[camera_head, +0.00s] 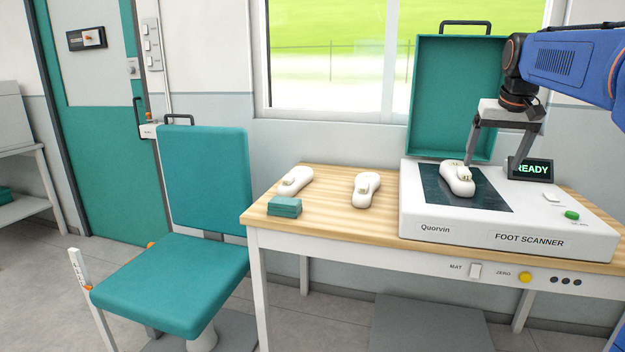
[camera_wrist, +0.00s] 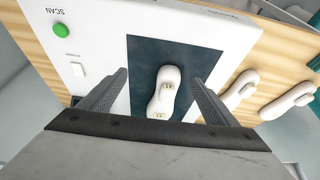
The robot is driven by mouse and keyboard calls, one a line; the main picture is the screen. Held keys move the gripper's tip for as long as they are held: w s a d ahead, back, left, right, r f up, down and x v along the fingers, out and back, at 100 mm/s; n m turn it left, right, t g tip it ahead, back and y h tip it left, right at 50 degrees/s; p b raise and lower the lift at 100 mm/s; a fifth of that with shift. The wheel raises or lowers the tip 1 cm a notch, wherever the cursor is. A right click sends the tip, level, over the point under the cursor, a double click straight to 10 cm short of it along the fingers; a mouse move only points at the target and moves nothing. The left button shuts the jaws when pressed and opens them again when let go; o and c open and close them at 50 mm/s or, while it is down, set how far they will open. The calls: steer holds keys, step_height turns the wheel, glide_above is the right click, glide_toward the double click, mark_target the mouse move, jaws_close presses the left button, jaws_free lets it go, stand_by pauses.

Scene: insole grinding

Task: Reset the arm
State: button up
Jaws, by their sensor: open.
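My gripper (camera_head: 493,170) is open above the foot scanner (camera_head: 425,215), with its two fingers pointing down. In the wrist view my gripper (camera_wrist: 158,85) shows its fingers apart, one on each side of a white foot-shaped piece. That white piece (camera_head: 457,180) lies on the scanner's dark glass plate and also shows in the wrist view (camera_wrist: 165,88). It appears free of the fingers. The scanner's small display (camera_head: 531,170) reads READY, partly covered by a finger.
Two more white foot-shaped pieces (camera_head: 296,180) (camera_head: 366,188) and a teal block (camera_head: 285,207) are on the wooden table (camera_head: 330,222). An open teal case (camera_head: 428,90) stands behind the scanner. A teal chair (camera_head: 172,285) is at the left. A green button (camera_head: 571,215) sits on the scanner.

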steer(key=s+a+f+n, duration=0.1)
steer(key=s+a+f, duration=0.4)
steer(key=s, duration=0.4)
steer(key=s+a+f+n, duration=0.1)
steer(key=s+a+f, duration=0.45)
steer(key=s, duration=0.25)
steer(key=s+a+f, duration=0.2)
steer(key=s+f, duration=0.6)
steer(key=s+a+f+n+y, duration=0.1)
steer(key=s+a+f, duration=0.2)
steer(key=s+f, duration=0.5)
steer(key=shift+s+a+f+t, duration=0.3)
steer(key=shift+s+f, duration=0.1)
steer(key=shift+s, duration=0.15)
steer(key=shift+c, duration=0.4)
